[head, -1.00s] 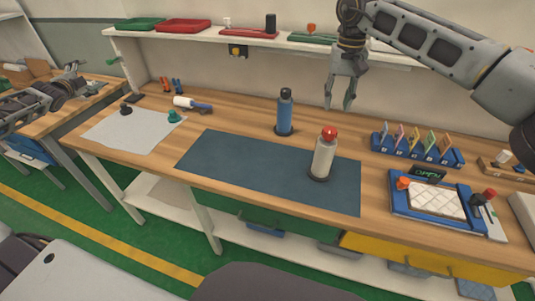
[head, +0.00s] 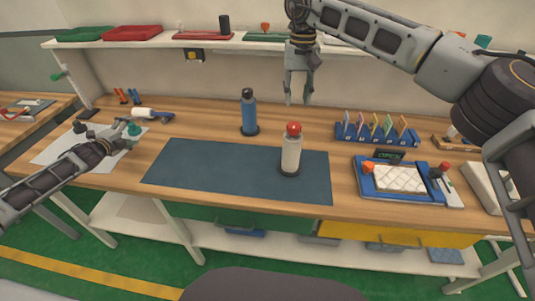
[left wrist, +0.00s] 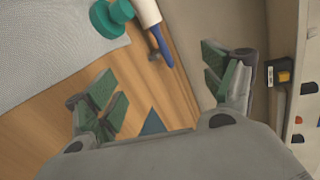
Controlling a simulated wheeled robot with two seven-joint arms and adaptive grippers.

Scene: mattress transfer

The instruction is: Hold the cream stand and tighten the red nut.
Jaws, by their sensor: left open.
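The cream stand (head: 291,153) is a cream cylinder standing upright on the right part of the dark blue mat (head: 225,172). The red nut (head: 293,128) sits on its top. My left gripper (head: 118,132) is over the left part of the table near a small teal piece (head: 134,129), well left of the cream stand. The left wrist view shows its jaws (left wrist: 163,88) spread, with only tabletop between them. My right gripper (head: 298,98) points down above the back of the table, behind and above the red nut, fingers apart and empty.
A blue bottle-like stand (head: 249,113) is upright behind the mat. A blue rack of cards (head: 376,134) and a blue tray with a white quilted pad (head: 399,179) are at the right. A white-and-blue roller (head: 147,113) lies back left. The mat's left half is clear.

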